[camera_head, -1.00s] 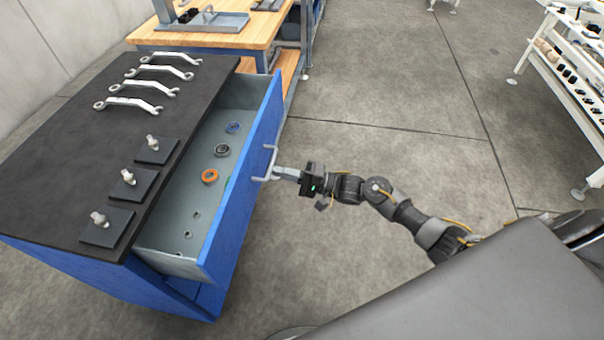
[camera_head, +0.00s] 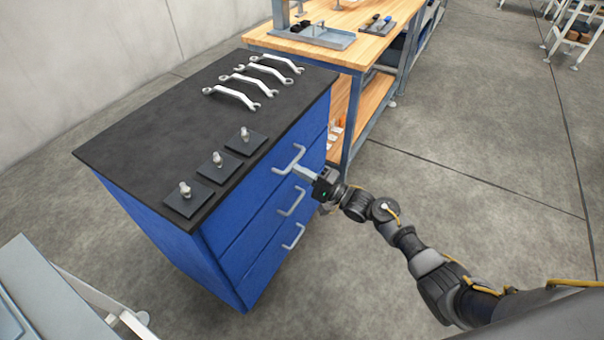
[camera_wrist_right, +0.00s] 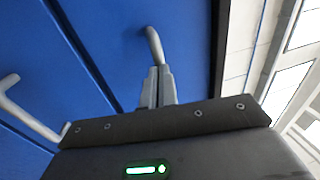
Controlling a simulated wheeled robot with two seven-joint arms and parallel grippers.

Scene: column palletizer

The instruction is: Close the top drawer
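The blue cabinet (camera_head: 160,222) has a dark top and three drawers with pale handles. The top drawer (camera_head: 258,193) is in, its front looking flush with the cabinet, and its inside is hidden. Its handle (camera_head: 290,157) also shows in the right wrist view (camera_wrist_right: 153,42), running down to the fingertips. My right gripper (camera_head: 299,170) is at this handle; in the wrist view its fingers (camera_wrist_right: 158,76) are close together around the handle's bar, which they partly hide. My left gripper is not in view.
Several wrenches (camera_head: 232,97) and square plates with studs (camera_head: 217,167) rest on the cabinet top. A wooden workbench (camera_head: 345,45) stands behind it. A grey metal surface (camera_head: 40,290) is at the lower left.

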